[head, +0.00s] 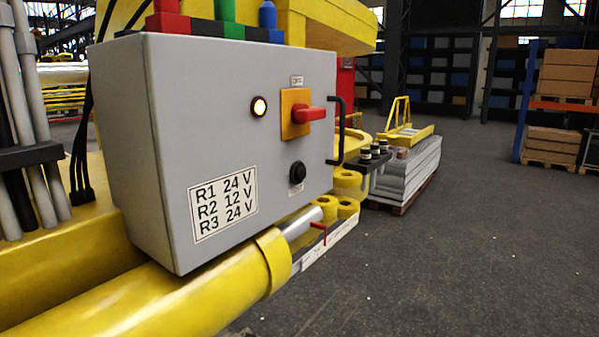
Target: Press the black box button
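A grey control box (215,85) stands in the left and middle of the head view, above a yellow cylinder. A round black button (297,172) sits low on the right part of its front face, with a small label under it. Above the button is a red rotary handle (311,115) on an orange-yellow plate, its grip pointing right. A round lamp (259,107) to the left of the handle is lit warm white. A white label (223,204) reads R1 24 V, R2 12 V, R3 24 V. Neither gripper shows.
A black bar handle (337,130) sticks out at the box's right edge. The yellow cylinder (160,300) runs below the box. Grey and black hoses (25,120) stand at the left. Open dark floor (460,240) lies to the right, with pallets of cartons (567,75) farther back.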

